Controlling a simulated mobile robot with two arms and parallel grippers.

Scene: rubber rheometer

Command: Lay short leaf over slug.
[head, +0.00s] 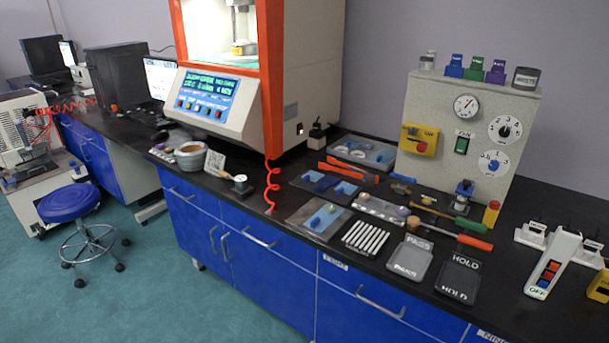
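Neither of my grippers shows in the head view. On the black bench, a clear-grey flat sheet or tray (300,222) carries a light-blue piece (321,218) with a small tan lump at its upper right end; the lump may be the slug, but it is too small to be sure. Behind it, a grey tray (299,183) holds darker blue flat pieces (318,183). Either blue set may include the short leaf; I cannot tell which. I see no leaf clearly lying over a lump.
An orange-framed rheometer (272,80) stands behind, a red coiled cord (271,185) hanging at its front. A rack of white sticks (366,238), PASS (409,262) and HOLD (458,278) trays, and orange- and green-handled tools lie right. A dial panel (470,130) stands behind them.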

